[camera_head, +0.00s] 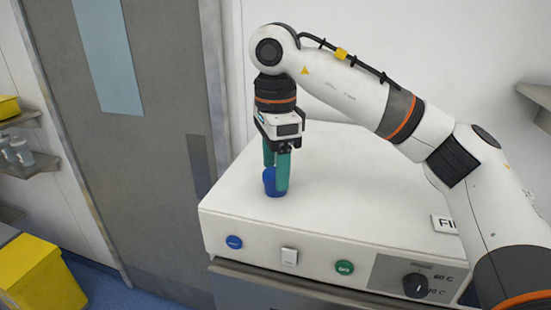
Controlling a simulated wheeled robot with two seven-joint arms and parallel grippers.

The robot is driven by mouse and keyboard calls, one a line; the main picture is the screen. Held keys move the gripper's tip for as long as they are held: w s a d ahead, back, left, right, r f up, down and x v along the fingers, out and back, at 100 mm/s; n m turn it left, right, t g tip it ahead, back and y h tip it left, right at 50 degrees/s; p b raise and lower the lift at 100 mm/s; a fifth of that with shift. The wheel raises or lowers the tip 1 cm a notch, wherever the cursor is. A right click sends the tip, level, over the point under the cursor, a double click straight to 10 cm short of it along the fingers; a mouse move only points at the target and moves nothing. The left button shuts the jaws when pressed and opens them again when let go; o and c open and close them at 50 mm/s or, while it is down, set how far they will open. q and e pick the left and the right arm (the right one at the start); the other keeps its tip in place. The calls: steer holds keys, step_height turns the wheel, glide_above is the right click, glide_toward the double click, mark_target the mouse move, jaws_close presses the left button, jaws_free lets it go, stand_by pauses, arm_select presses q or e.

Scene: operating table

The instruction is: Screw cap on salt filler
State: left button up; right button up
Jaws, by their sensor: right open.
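A small blue cap (271,183) sits on the white top of the machine (345,205), near its left front corner. My right gripper (276,182) points straight down over it, with its green fingers on either side of the cap and reaching down to about its height. The jaws are open, and I cannot tell whether a finger touches the cap. The fingers hide part of the cap, and any filler opening under it is hidden. My left gripper is not in view.
The machine's front has a blue button (234,242), a white switch (289,256), a green button (344,267) and a black dial (415,285). A partly hidden label (444,224) stands at right. A yellow bin (38,274) is at lower left. The machine top around the cap is clear.

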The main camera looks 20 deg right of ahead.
steer(key=shift+n, duration=0.7)
steer(key=n, duration=0.3)
steer(key=shift+p, duration=0.35)
steer(key=n, duration=0.3)
steer(key=shift+n, duration=0.4)
steer(key=c, duration=1)
steer(key=shift+m, duration=1.7)
